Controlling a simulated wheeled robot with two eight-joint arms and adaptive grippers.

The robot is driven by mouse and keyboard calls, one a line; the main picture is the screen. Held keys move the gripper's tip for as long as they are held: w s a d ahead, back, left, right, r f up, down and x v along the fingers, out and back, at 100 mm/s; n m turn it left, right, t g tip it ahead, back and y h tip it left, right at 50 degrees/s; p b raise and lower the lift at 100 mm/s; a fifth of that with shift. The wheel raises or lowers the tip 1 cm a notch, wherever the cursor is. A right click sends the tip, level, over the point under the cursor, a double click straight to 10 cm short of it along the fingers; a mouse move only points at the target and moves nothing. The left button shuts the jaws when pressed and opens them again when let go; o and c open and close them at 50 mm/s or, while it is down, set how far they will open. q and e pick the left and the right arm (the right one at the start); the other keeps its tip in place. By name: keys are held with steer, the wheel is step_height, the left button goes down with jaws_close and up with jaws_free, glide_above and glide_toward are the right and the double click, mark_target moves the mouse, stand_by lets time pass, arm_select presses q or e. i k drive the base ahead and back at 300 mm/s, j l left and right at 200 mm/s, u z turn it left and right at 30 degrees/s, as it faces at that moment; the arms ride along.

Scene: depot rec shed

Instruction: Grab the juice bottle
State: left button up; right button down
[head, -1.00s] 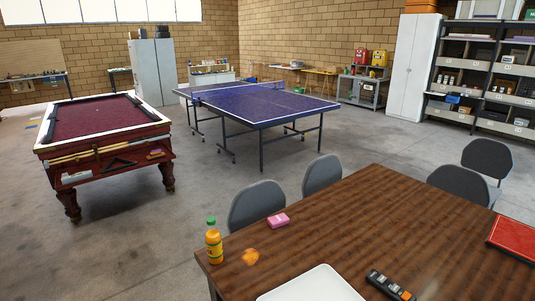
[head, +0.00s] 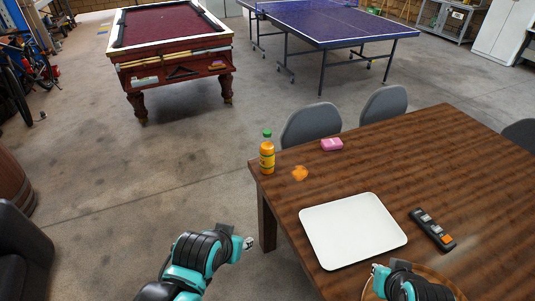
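The juice bottle (head: 267,157) is orange with a green cap and a yellow label. It stands upright at the far left corner of the brown wooden table (head: 460,170). My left gripper (head: 246,243) is in the lower middle of the head view, left of the table edge and nearer to me than the bottle. It is apart from the bottle, and its fingers are too small to read. My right gripper (head: 378,270) is at the bottom right, over the near part of the table. Its fingers are not clear either.
A white tray (head: 352,230) lies on the table, with a black remote-like object (head: 433,229) to its right. Grey chairs (head: 311,125) stand behind the table.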

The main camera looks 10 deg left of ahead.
mark_target(266, 148)
steer(key=i+j, duration=0.45)
steer(key=j, duration=0.15)
steer(key=i+j+z, duration=0.35)
steer(key=j+z, duration=0.15)
steer(key=j, duration=0.15)
steer(key=i+j+z, duration=0.15)
steer(key=j+z, duration=0.4)
steer(key=j, duration=0.2)
steer(key=i+j, duration=0.05)
